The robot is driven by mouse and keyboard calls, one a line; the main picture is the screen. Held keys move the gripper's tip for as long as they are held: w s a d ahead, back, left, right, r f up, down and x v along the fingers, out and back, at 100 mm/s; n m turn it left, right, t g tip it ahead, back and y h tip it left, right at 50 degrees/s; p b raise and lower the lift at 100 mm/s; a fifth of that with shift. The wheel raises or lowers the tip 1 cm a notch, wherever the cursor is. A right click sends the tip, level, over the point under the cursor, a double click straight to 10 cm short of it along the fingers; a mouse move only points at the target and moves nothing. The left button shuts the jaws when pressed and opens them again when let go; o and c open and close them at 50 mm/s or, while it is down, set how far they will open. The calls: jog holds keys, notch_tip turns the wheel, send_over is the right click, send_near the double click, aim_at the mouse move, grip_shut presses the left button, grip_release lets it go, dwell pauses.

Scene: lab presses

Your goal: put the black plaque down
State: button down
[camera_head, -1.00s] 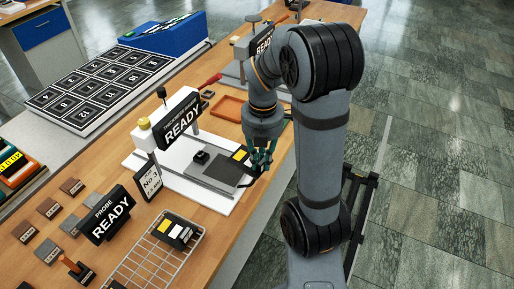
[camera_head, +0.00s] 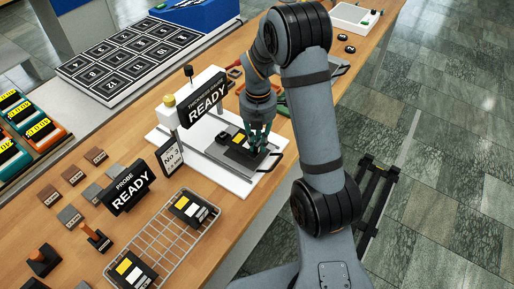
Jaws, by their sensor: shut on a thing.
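My gripper (camera_head: 259,136), with green fingers, is low over the right part of the dark plate (camera_head: 231,158) of the thickness gauge. It is shut on a small dark thing (camera_head: 256,150), seemingly the black plaque. The fingers hide much of it. I cannot tell whether it touches the plate. A yellow and black piece (camera_head: 239,138) shows just left of the fingers. The thickness gauge's sign (camera_head: 207,100) reads READY and stands behind the plate.
A wire rack (camera_head: 205,239) at the front holds two striped plaques (camera_head: 193,209). The probe sign (camera_head: 130,188) and a No 3 card (camera_head: 170,156) stand left of the gauge. Small square tiles (camera_head: 73,173) lie farther left. A numbered tray (camera_head: 145,52) is behind.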

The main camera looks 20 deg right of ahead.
jog(key=shift+w+a+f, duration=0.1)
jog(key=shift+w+f, duration=0.05)
jog(key=shift+f, duration=0.05)
jog(key=shift+f+p, duration=0.3)
jog(key=shift+f, duration=1.65)
jog(key=shift+f, duration=0.1)
jog(key=c, duration=1.6)
grip_release()
jog(key=shift+c, duration=0.2)
notch_tip(320, 180, up, 12)
